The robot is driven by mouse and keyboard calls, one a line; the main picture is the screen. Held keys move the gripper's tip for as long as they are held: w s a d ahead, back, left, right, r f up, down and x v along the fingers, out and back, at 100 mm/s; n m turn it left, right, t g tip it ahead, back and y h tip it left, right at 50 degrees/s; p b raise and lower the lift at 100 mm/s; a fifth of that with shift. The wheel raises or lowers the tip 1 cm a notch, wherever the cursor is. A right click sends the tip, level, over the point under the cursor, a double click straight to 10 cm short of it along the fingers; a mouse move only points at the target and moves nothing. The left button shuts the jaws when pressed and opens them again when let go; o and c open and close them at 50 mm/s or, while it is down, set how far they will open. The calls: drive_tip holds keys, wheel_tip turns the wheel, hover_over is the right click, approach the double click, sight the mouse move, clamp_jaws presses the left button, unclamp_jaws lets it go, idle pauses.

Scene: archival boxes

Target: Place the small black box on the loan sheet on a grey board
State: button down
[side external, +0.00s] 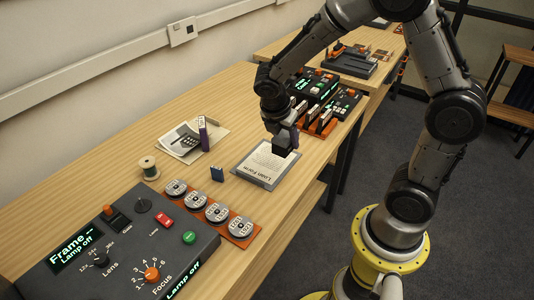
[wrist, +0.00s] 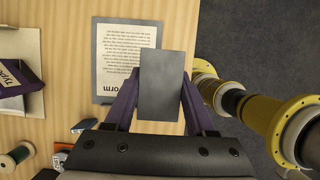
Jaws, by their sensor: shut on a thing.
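My gripper (side external: 284,139) is shut on the small black box (side external: 282,150) and holds it over the near right part of the loan sheet. In the wrist view the black box (wrist: 162,85) sits between the two purple fingers and looks dark grey and flat-faced. The loan sheet (side external: 266,163) is a white printed page on a grey board (side external: 243,171), lying flat on the wooden table. In the wrist view the sheet (wrist: 125,50) is partly covered by the box. I cannot tell the exact gap between box and sheet.
A small blue box (side external: 217,174) stands left of the board. A control panel (side external: 112,250) fills the front. The table edge is close on the right.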

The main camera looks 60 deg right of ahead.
hover_over(270, 160)
drive_tip(key=a, duration=0.1)
wheel_tip(270, 160, down, 7)
drive_tip(key=shift+w+a+f, duration=0.1)
drive_tip(key=shift+a, duration=0.05)
drive_tip(key=shift+f, duration=1.45)
drive_tip(key=shift+f, duration=0.15)
drive_tip(key=shift+c, duration=1.1)
unclamp_jaws()
